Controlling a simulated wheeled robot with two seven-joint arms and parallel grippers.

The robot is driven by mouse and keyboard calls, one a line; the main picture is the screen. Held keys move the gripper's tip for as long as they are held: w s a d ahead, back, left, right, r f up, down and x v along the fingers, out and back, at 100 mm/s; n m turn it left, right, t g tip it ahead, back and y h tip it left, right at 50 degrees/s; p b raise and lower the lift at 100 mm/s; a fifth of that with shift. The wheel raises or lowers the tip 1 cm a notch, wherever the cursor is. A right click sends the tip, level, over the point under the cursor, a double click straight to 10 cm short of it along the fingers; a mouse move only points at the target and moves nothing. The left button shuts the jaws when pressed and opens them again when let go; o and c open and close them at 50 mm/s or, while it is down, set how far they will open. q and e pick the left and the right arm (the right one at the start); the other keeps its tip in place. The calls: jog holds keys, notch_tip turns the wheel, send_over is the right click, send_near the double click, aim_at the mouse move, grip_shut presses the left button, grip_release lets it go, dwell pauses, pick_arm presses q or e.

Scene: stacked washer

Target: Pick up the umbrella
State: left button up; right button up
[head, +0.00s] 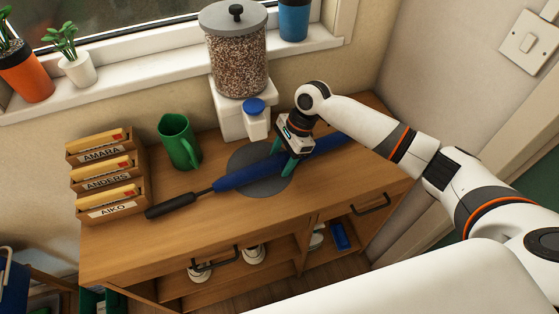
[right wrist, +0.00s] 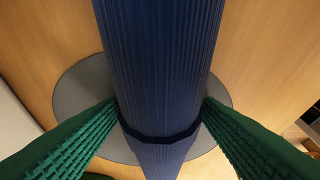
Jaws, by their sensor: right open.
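A blue folded umbrella (head: 240,178) with a black handle lies across the wooden cabinet top, over a round grey mat (head: 262,160). My right gripper (head: 289,166) is over the umbrella's middle, pointing down, with its green fingers on either side of it. In the right wrist view the umbrella (right wrist: 158,70) runs between the two open fingers (right wrist: 160,118), with a dark strap across it. The fingers look close to its sides; whether they touch cannot be told. My left gripper is not in view.
A grain dispenser (head: 237,55) with a blue-capped spout stands just behind the umbrella. A green mug (head: 179,142) and a labelled letter rack (head: 106,175) stand to the left. A wall with a light switch (head: 529,42) is at the right. The front left cabinet top (head: 130,238) is clear.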

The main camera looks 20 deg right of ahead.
jog(key=c, duration=1.2)
jog(key=shift+r, duration=0.1)
jog(key=shift+c, duration=0.4)
